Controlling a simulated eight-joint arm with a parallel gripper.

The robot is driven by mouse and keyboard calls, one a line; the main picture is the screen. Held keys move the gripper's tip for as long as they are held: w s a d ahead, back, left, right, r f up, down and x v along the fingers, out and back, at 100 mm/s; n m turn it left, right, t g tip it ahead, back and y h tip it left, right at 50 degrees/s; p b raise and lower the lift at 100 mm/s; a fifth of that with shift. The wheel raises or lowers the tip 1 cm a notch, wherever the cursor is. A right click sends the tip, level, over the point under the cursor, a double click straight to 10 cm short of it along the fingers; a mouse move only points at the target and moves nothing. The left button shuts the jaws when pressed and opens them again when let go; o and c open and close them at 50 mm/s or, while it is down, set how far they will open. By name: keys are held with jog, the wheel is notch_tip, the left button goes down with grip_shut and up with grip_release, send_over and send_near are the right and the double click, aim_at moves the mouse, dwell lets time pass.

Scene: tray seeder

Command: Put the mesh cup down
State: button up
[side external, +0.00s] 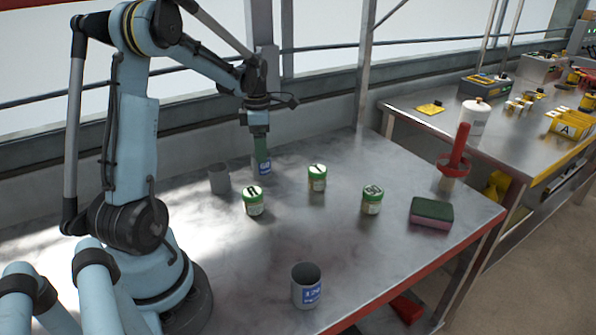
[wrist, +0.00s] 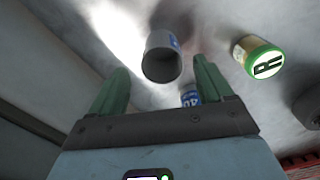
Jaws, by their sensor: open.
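Three grey cups stand on the metal table. One grey cup (side external: 219,180) is left of my gripper; a cup with a blue label edge also shows in the wrist view (wrist: 162,60), beyond the fingers. A second cup with a blue label (side external: 265,168) is at my fingertips, mostly hidden; a blue label shows beside the right finger in the wrist view (wrist: 190,97). A third blue-labelled cup (side external: 306,285) stands near the front edge. I cannot tell which is the mesh cup. My gripper (side external: 262,155) points down with its green fingers apart, low over the table.
Green-lidded jars stand in front of and right of my gripper: one (side external: 253,201), another (side external: 317,178) and a third (side external: 371,200). A green-and-pink sponge (side external: 431,213) and a red-handled tool (side external: 455,160) are at the right. The front middle of the table is clear.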

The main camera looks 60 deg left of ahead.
jog(key=w+d+r+m+t, duration=0.1)
jog(key=d+r+m, duration=0.6)
jog(key=r, duration=0.1)
jog(key=s+d+m+t, duration=0.2)
jog(key=d+m+t, duration=0.1)
jog(key=d+m, duration=0.7)
jog(key=s+d+f+m+t, duration=0.1)
jog(key=s+d+m+t, duration=0.1)
jog(key=d+m, duration=0.9)
jog(key=m+t, duration=0.1)
jog(key=m, duration=0.2)
jog(key=shift+m, duration=0.3)
